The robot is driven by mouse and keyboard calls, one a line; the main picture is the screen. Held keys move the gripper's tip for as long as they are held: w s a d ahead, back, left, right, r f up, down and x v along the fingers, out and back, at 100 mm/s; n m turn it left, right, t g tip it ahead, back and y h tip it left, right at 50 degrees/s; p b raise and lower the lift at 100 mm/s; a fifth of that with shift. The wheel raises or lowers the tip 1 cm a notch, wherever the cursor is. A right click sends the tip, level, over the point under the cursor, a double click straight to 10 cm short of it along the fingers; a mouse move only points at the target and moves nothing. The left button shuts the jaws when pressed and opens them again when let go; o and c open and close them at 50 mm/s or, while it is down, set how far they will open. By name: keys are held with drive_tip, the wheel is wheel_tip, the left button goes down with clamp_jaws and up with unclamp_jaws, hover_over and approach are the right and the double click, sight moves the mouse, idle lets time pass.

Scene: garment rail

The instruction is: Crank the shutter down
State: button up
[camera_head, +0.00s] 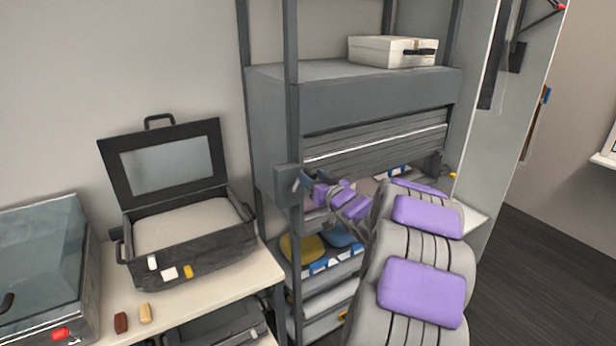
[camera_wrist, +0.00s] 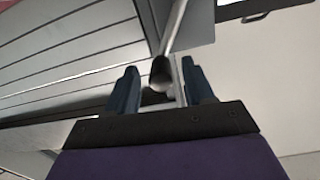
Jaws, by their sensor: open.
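The grey slatted shutter (camera_head: 375,141) hangs partly lowered in the front of a grey cabinet on the rack. Its slats (camera_wrist: 75,55) fill the left of the wrist view. The crank box (camera_head: 287,183) is on the cabinet's left post. The crank handle, a metal rod with a dark rounded knob (camera_wrist: 160,74), shows in the wrist view. My gripper (camera_wrist: 160,85) is open, with its blue fingers on either side of the knob. I cannot tell whether they touch it. In the head view my gripper (camera_head: 303,181) is beside the crank box, and the handle is mostly hidden there.
A white case (camera_head: 385,50) sits on top of the cabinet. Below the shutter, shelves hold yellow and blue items (camera_head: 302,247). An open dark case (camera_head: 185,235) and a glass-lidded box (camera_head: 45,260) stand on the left table. Dark floor (camera_head: 540,265) is clear at right.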

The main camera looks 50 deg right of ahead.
sight(308, 172)
drive_tip(key=shift+b+x, duration=0.3)
drive_tip(key=shift+x, duration=1.55)
clamp_jaws()
